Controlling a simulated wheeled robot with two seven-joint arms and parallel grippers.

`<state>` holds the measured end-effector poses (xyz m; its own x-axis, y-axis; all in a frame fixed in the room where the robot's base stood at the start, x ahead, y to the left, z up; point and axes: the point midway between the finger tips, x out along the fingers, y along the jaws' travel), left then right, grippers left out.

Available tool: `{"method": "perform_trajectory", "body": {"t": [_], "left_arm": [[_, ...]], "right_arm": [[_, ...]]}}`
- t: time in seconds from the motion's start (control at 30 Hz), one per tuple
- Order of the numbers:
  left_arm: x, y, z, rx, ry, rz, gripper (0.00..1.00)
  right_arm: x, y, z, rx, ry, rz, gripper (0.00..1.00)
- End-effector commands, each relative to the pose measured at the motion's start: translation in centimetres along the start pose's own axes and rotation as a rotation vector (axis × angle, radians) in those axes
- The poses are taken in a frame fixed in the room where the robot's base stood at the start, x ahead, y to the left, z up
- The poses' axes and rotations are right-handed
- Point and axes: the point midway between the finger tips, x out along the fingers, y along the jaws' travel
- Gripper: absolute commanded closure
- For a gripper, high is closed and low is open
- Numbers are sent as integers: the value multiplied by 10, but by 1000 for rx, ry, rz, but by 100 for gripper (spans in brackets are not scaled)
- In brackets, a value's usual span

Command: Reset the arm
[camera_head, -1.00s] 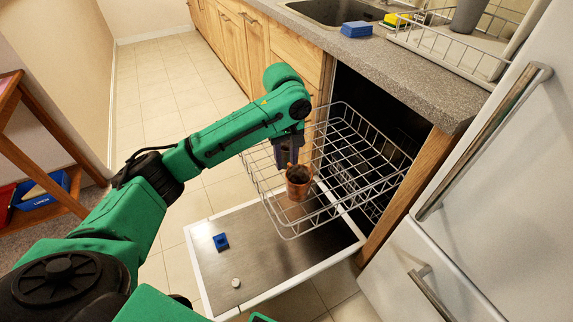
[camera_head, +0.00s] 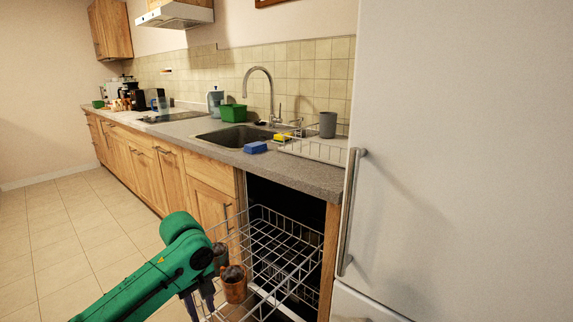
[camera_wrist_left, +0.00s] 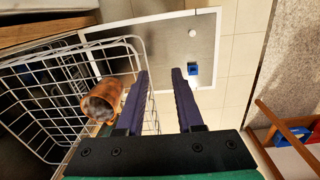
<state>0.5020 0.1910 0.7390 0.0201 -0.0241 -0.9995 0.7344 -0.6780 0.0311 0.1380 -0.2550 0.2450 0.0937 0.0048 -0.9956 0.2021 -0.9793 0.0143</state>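My left arm comes in from the lower left in the head view. Its gripper (camera_head: 198,308) points down beside the pulled-out dishwasher rack (camera_head: 275,245). In the left wrist view my left gripper (camera_wrist_left: 158,75) is open, with nothing between its two dark fingers. A copper-coloured mug (camera_head: 234,287) is at the rack, close beside the gripper. In the wrist view the mug (camera_wrist_left: 103,100) lies left of the left finger, outside the gap. My right gripper is in neither view.
The open dishwasher door (camera_wrist_left: 165,40) carries a small blue object (camera_wrist_left: 193,69) and a white round piece (camera_wrist_left: 193,33). The fridge (camera_head: 460,150) stands right. The counter (camera_head: 300,176) holds a blue sponge (camera_head: 255,147) and a dish rack (camera_head: 315,149). Floor is free at left.

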Motion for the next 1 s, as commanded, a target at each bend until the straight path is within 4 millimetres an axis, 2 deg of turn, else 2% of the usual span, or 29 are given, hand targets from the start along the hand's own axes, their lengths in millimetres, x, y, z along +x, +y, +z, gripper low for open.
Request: {"method": "perform_trajectory", "body": {"t": [0.33,0.57,0.67,0.77,1.0], "left_arm": [[45,11,48,311,-17,93,64],[76,9,89,560,-5,211,64],[88,0,105,667,23,273,64],[100,-19,115,759,74,318,64],[116,-84,114,886,201,281,64]], "right_arm": [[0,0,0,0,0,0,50],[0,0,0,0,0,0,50],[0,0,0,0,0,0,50],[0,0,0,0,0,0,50],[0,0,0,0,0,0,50]]}}
